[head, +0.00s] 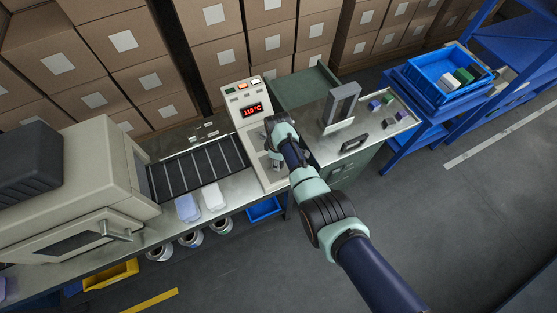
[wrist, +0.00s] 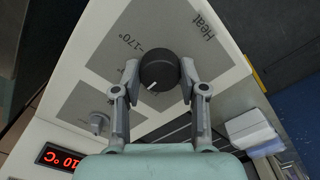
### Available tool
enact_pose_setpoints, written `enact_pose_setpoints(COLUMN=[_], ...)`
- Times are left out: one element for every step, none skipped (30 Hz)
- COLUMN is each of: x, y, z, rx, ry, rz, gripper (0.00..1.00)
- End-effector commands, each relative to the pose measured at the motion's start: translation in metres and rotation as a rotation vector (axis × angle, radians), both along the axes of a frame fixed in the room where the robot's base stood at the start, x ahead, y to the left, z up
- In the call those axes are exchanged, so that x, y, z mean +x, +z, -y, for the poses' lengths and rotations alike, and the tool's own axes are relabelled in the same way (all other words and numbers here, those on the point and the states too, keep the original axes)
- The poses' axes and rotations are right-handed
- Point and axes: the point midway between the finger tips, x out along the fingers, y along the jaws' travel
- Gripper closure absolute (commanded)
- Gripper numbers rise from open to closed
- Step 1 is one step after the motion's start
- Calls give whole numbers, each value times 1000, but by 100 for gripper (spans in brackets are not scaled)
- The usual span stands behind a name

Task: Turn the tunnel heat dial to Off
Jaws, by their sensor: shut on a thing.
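The tunnel heat dial (wrist: 158,68) is a round black knob on a grey panel marked "Heat" (wrist: 207,25), with "170°" printed beside it. Its white pointer line points to the lower left in the wrist view. My gripper (wrist: 159,76) has one finger on each side of the knob and is shut on it. Any Off mark is not readable. In the head view my arm hides the dial on the sloped control panel (head: 254,139). The red temperature display (head: 252,111) is lit on that panel; only its end, "10 °C", shows in the wrist view (wrist: 61,160).
A conveyor (head: 198,170) and the tunnel housing (head: 95,175) lie to the left in the head view. A steel table (head: 375,136) with small blocks stands right of the panel.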

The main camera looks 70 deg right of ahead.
Motion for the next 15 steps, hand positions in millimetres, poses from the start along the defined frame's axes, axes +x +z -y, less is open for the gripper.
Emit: enact_pose_setpoints(x=[0,0,0,0,0,0,0,0,0,0,0,0,0,0,0], y=[1,1,1,0,0,0,0,0,0,0,0,1,1,1,1], z=[0,0,0,0,0,0,0,0,0,0,0,0,0,0,0], rx=[0,0,0,0,0,0,0,0,0,0,0,0,0,0,0], ry=[43,71,110,138,166,205,233,261,300,328,356,395,423,451,489], rz=[0,0,0,0,0,0,0,0,0,0,0,0,0,0,0], gripper=[93,93,93,93,93,93,93,93,93,93,93,93,93,93,93])
